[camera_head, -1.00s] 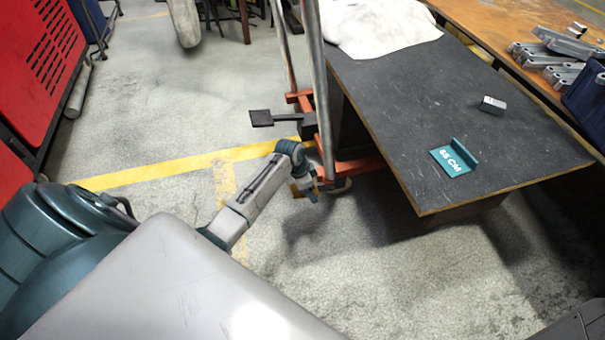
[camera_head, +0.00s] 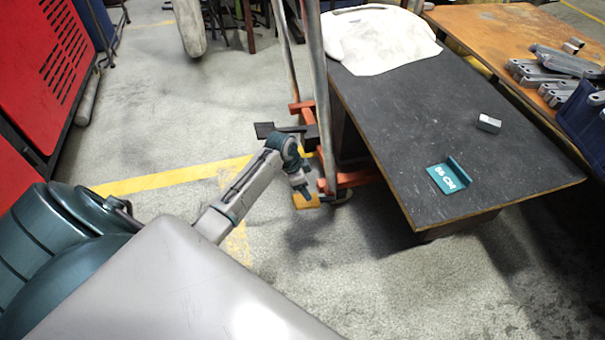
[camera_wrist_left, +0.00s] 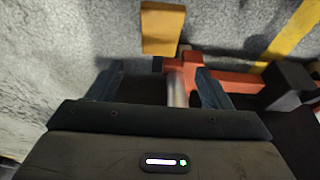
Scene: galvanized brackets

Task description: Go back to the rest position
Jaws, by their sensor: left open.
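My left arm reaches out over the floor, and its gripper (camera_head: 302,192) hangs beside the orange-footed metal frame, to the left of the dark table. In the left wrist view the two fingers (camera_wrist_left: 158,86) are apart with nothing held between them. The frame's grey post (camera_wrist_left: 178,88) and orange foot (camera_wrist_left: 182,66) show beyond the fingers; whether they touch cannot be told. My right gripper is not in view.
Metal brackets (camera_head: 560,62) lie on the wooden bench (camera_head: 490,30) beside a blue bin (camera_head: 585,112). Floor between the red panel (camera_head: 50,60) and frame is clear.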

